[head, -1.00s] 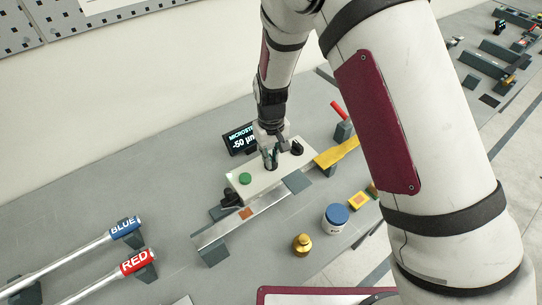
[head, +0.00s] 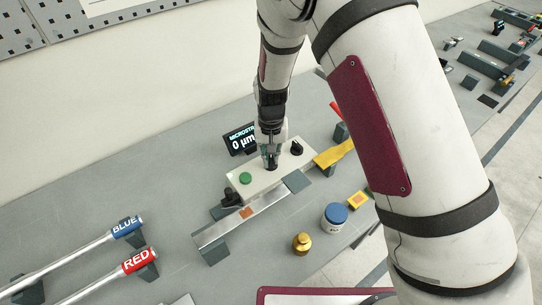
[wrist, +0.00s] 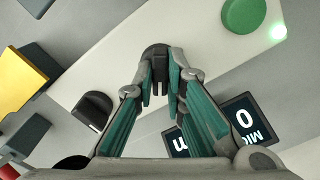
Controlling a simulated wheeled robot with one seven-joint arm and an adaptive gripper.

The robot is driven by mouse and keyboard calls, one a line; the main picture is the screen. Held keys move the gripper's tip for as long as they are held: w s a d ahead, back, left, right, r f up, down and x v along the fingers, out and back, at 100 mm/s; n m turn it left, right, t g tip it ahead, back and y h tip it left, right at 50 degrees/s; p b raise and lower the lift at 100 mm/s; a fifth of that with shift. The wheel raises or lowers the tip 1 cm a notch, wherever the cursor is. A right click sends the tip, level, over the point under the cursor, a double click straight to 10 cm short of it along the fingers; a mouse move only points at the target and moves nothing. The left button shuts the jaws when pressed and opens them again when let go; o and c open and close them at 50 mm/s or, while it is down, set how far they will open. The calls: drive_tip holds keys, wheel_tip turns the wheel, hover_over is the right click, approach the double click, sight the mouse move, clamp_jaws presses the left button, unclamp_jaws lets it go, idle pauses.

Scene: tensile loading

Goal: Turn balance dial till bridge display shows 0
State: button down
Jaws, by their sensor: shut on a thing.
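The bridge box (head: 262,181) is a pale panel on the bench, with a green button (head: 245,178) at its left and a black knob (head: 296,148) at its right. My gripper (head: 270,162) points down at the box between these two. In the wrist view my gripper (wrist: 161,85) has its fingers closed on a dark dial (wrist: 155,52), mostly hidden between the fingertips.
A metal beam (head: 245,217) with an orange patch lies in front of the box. BLUE (head: 126,227) and RED (head: 138,262) handles lie at left.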

drive_tip(key=c, duration=1.6)
unclamp_jaws()
drive_tip(key=shift+c, duration=0.2)
wheel_tip(320, 180, up, 12)
wheel_tip(320, 180, up, 9)
hover_over(271, 159)
drive_tip(key=s+d, duration=0.2)
drive_tip(key=d, duration=0.3)
drive_tip(key=s+d+r+t+y, duration=0.1)
drive_tip(key=s+d+r+t, duration=0.1)
drive_tip(key=s+d+r, duration=0.35)
drive_tip(key=s+d+r+t, duration=0.1)
drive_tip(key=s+d+r, duration=0.3)
drive_tip(key=s, duration=0.3)
drive_tip(key=s+d+r+t+h+b, duration=0.1)
drive_tip(key=s+d+r+t, duration=0.1)
drive_tip(key=s+d+r, duration=0.2)
drive_tip(key=s+d, duration=0.2)
drive_tip(key=s, duration=0.2)
drive_tip(key=shift+t, duration=0.3)
